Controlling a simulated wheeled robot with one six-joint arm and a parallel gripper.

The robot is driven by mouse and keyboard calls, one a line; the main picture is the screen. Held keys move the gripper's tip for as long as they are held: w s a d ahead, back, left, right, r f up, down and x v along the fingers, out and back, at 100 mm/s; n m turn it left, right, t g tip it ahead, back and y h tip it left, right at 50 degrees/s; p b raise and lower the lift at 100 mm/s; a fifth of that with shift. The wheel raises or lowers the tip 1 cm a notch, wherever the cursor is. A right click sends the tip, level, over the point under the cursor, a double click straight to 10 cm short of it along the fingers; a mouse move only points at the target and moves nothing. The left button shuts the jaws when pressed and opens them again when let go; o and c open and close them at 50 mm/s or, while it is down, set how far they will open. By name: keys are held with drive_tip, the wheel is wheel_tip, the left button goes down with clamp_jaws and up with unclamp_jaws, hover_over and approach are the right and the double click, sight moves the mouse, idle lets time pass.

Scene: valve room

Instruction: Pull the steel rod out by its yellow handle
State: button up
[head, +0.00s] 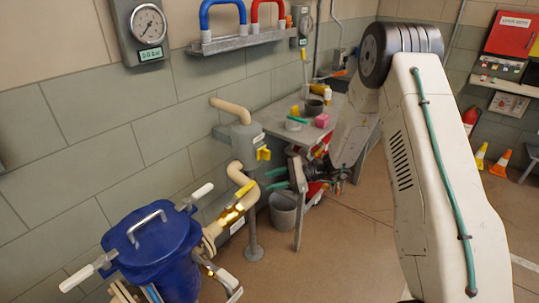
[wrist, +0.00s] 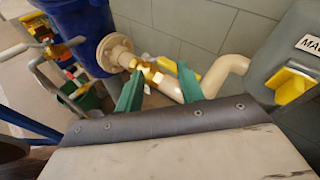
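A yellow handle (head: 263,153) sticks out from the front of a grey box (head: 243,142) mounted on a post by the wall. In the wrist view the yellow handle (wrist: 291,86) is at the right edge, on the grey box (wrist: 296,42), which is cut off by the frame. I cannot make out the steel rod itself in either view. My gripper (head: 270,180) has green fingers, spread apart with nothing between them. It is a little below the yellow handle in the head view. In the wrist view my gripper (wrist: 159,75) points at the pipe, left of the handle.
A cream pipe (head: 239,173) with a brass valve (head: 232,213) runs from the blue tank (head: 155,250) to the grey box. A grey bin (head: 286,214) stands on the floor. A workbench (head: 330,108) with small items stands behind. The floor at centre right is clear.

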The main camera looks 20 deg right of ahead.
drive_tip(key=w+d+f+m+t, duration=0.4)
drive_tip(key=w+f+m+t, duration=0.15)
drive_tip(key=w, duration=0.25)
drive_tip(key=m+t+h, duration=0.3)
drive_tip(key=m+t, duration=0.2)
approach(269, 154)
drive_tip(key=x, duration=1)
drive_tip(key=shift+w+d, duration=0.1)
clamp_jaws()
